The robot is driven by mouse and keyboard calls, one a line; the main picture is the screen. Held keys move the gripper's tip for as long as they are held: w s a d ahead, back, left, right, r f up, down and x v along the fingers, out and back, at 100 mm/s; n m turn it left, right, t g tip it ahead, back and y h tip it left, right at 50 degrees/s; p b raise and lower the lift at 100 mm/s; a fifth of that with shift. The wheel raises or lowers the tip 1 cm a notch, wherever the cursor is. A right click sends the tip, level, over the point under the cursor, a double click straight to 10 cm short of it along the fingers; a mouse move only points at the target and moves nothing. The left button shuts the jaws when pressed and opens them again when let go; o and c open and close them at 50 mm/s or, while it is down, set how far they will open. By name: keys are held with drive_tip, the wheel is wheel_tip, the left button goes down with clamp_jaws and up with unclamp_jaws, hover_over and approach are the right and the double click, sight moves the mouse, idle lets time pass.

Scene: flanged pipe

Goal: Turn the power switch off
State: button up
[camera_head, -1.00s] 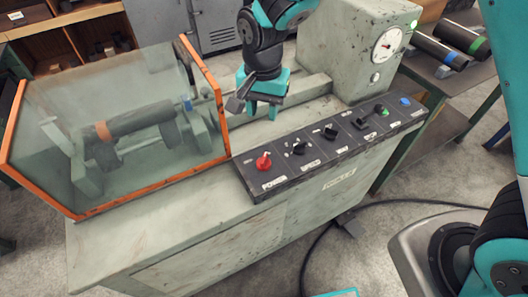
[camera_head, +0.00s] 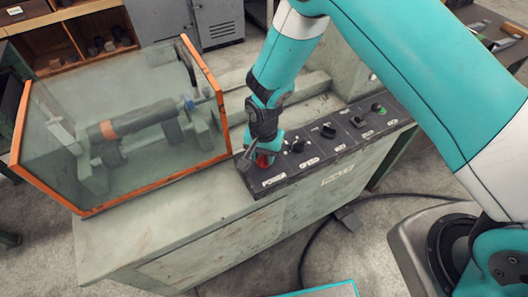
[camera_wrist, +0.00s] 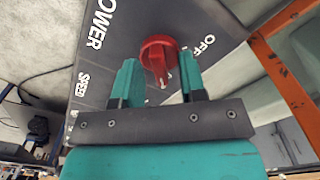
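The red power switch (camera_wrist: 158,56) is a round rotary knob on the dark control panel (camera_wrist: 125,22), beside the white lettering "POWER" and "OFF". In the head view the red knob (camera_head: 264,160) shows only partly, behind my gripper. My gripper (camera_wrist: 156,82) is open, with one teal finger on each side of the knob's lower part in the wrist view. A gap shows between the fingers and the knob; I cannot tell whether either finger touches it.
More black knobs (camera_head: 328,131) and a green button (camera_head: 378,108) follow along the panel to the right. A clear guard with an orange frame (camera_head: 205,80) stands just left of the panel. A cable (camera_head: 310,250) lies on the floor.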

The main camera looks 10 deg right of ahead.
drive_tip(key=shift+f, duration=0.1)
clamp_jaws()
